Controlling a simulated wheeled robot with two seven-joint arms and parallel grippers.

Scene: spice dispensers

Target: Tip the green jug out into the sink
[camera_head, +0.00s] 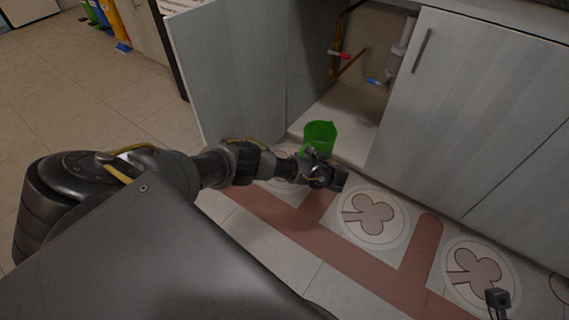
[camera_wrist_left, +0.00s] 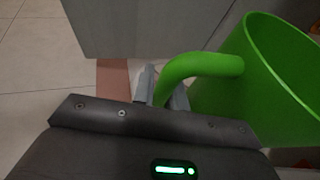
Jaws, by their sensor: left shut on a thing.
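The green jug (camera_head: 320,134) is upright at the front of the open cabinet below the counter. In the left wrist view the jug (camera_wrist_left: 262,85) fills the right side, with its curved handle toward the gripper. My left gripper (camera_head: 309,156) is shut on the jug's handle; its fingers (camera_wrist_left: 163,88) sit on either side of the handle in the wrist view. The inside of the jug is too dark to tell what it holds. No sink basin is visible. A small dark part at the lower right is possibly my right gripper, but it is unclear.
The open cabinet door (camera_head: 232,75) stands left of the jug, and a closed door (camera_head: 455,105) is to the right. Pipes with a red valve (camera_head: 338,54) and a blue valve (camera_head: 376,82) are inside the cabinet. A patterned floor strip (camera_head: 372,216) runs in front.

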